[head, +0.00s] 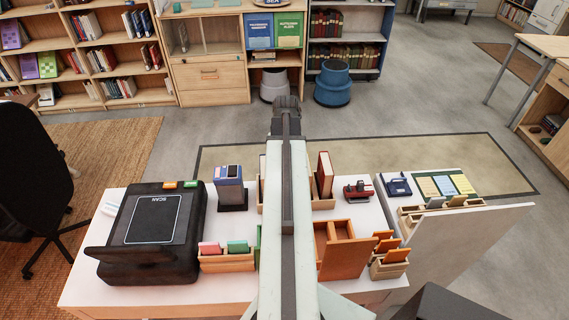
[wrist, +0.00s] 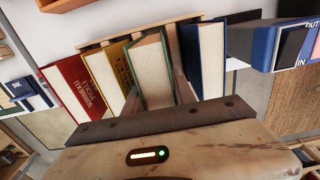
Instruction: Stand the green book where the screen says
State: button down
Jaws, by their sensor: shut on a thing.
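In the wrist view my gripper (wrist: 157,93) is shut on the green book (wrist: 153,62), its cream page edges facing me. The green book is upright in a row with a red book (wrist: 78,88) and a yellow book (wrist: 113,72) to its left and a dark blue book (wrist: 208,55) to its right. I cannot tell whether it rests in the wooden rack (wrist: 118,41) or hangs above it. In the head view my arm hides the gripper and most of the rack. The small screen (head: 228,172) stands left of my arm; its text is too small to read.
A black scanner (head: 152,225) fills the table's left part (head: 82,285). A card box (head: 226,264), an open wooden box (head: 343,256), a red stapler-like item (head: 358,190) and a blue punch-like item (head: 397,185) crowd the rest. A black chair (head: 35,165) stands at left.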

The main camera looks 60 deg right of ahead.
jog(key=shift+f+b, duration=1.9)
jog(key=shift+f, duration=0.25)
jog(key=c, duration=0.9)
grip_release()
jog(key=shift+c, duration=0.2)
jog(key=shift+r, duration=0.15)
notch_tip(320, 180, up, 8)
jog(key=p, duration=0.8)
jog(key=shift+f, duration=0.2)
